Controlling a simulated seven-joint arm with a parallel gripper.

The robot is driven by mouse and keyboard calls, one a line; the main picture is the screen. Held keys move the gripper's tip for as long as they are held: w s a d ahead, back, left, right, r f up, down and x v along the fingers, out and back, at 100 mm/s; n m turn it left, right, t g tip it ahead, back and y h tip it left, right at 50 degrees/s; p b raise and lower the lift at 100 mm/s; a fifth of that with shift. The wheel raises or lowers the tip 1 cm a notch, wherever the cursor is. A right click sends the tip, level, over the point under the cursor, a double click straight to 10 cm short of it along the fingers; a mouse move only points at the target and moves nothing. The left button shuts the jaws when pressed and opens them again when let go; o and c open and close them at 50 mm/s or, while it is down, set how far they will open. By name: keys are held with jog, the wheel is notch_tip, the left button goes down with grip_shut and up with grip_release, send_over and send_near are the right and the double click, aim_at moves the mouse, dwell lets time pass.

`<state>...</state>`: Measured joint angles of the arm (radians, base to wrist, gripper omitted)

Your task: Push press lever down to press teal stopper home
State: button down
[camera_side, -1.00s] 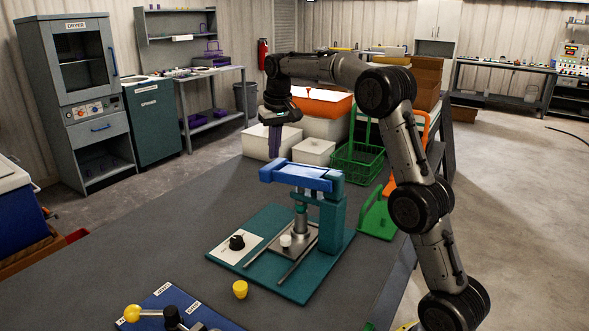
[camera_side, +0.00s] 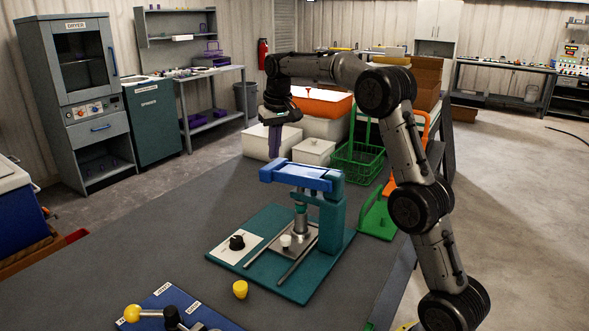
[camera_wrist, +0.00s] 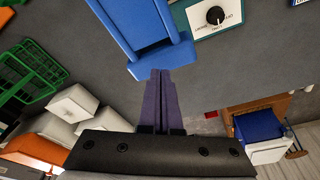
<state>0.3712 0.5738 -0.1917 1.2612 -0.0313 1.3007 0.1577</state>
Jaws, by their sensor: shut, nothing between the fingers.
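The press stands on a teal base (camera_side: 322,268) with a teal column (camera_side: 331,222). Its blue press lever (camera_side: 296,176) lies roughly level across the top; the lever also shows in the wrist view (camera_wrist: 147,28). A small teal piece, possibly the teal stopper (camera_side: 300,207), shows on the upright under the lever; I cannot tell how it is seated. My gripper (camera_side: 275,156) is shut and empty, fingers pointing down beside the lever's free end. In the wrist view the fingertips (camera_wrist: 161,72) are close to the lever's end edge; contact cannot be told.
A black dial (camera_side: 237,242) sits on the base's white panel. A yellow cup-like piece (camera_side: 240,289) stands in front of it. A blue board with a yellow-knobbed lever (camera_side: 132,313) is at front left. White boxes (camera_side: 314,152) and a green basket (camera_side: 357,165) stand behind the press.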

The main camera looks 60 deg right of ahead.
jog(key=shift+f, duration=0.2)
jog(key=shift+f, duration=1.3)
jog(key=shift+r, duration=0.15)
notch_tip(320, 180, up, 13)
dwell(1.4)
jog(key=shift+a, duration=0.1)
